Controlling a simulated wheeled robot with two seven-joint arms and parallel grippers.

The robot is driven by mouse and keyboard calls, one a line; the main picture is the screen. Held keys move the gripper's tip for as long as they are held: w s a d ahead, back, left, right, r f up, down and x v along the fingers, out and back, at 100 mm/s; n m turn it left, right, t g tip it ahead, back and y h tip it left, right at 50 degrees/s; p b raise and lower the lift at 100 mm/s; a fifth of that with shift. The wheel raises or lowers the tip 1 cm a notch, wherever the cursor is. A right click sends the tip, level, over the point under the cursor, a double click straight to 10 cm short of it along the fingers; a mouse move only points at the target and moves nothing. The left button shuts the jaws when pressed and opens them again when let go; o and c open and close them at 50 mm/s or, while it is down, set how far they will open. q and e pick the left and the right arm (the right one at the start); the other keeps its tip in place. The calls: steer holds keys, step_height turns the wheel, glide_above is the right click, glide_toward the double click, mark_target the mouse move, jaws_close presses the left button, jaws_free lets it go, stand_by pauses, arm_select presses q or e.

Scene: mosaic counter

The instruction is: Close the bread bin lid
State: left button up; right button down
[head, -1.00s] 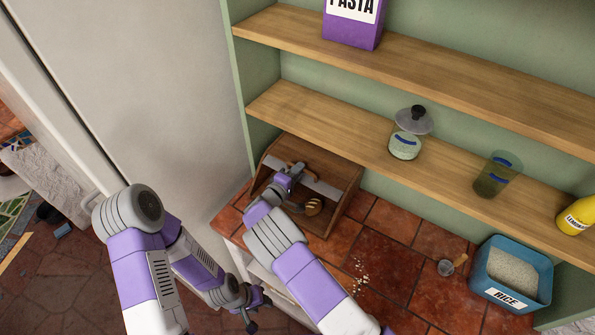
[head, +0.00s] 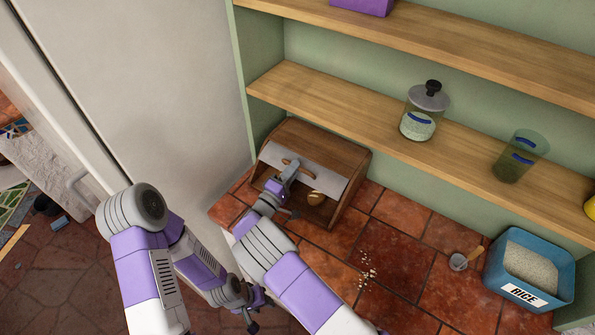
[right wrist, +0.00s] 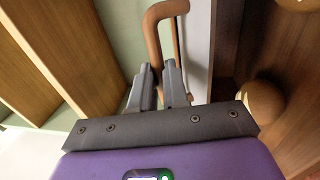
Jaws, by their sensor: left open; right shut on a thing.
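The wooden bread bin (head: 348,172) stands on the tiled counter against the back wall. Its grey lid (head: 324,176) is partly lowered, and the lower front is still open. A round brown loaf (head: 315,197) shows in the opening, and also at the right of the right wrist view (right wrist: 260,103). My right gripper (head: 291,168) is at the lid, shut on its curved wooden handle (right wrist: 153,28); its fingers (right wrist: 162,85) close around the handle's near end. My left gripper (head: 253,300) is open and empty, low in front of the counter, away from the bin.
A shelf (head: 375,132) runs above the bin, with a lidded glass jar (head: 418,125) and a green glass jar (head: 513,165). A blue rice tub (head: 555,275) and a small scoop (head: 459,262) sit to the right on the counter. Crumbs (head: 367,272) lie in the middle.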

steer(key=shift+t+h, duration=0.6)
steer(key=shift+t, duration=0.3)
steer(key=shift+s+a+f+b, duration=0.6)
steer(key=shift+s+f+b, duration=0.3)
steer(key=shift+b, duration=0.6)
steer(key=shift+s+a+f+b, duration=0.55)
steer(key=shift+s+f+b, duration=0.3)
steer(key=shift+b, duration=0.65)
steer(key=shift+w, duration=0.1)
steer(key=shift+f, duration=0.1)
steer(key=c, duration=1.1)
jaws_free()
